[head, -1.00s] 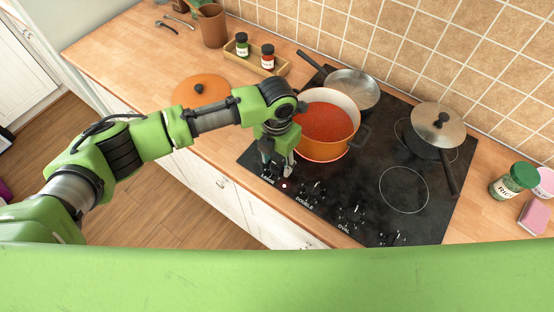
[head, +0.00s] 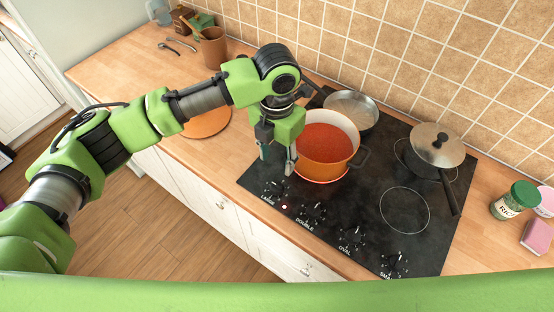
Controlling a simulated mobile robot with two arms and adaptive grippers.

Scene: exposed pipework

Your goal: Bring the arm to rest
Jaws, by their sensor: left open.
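My left gripper (head: 278,163) is open and empty. It points down above the front left part of the black cooktop (head: 345,222), left of the orange pot (head: 325,150). The pot holds red sauce and stands on a burner with a glowing red rim. Just below the gripper are the cooktop's front knobs (head: 313,213) and a small lit red light (head: 285,207). I cannot tell how far above the knobs the fingertips are. My right gripper is not in view.
A steel pan (head: 352,108) and a lidded pot (head: 436,150) stand on the cooktop. An orange lid (head: 207,122) lies on the wooden counter, partly behind my arm. A green-lidded jar (head: 514,200) and a pink sponge (head: 537,237) are at the right. My arm hides the spice tray.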

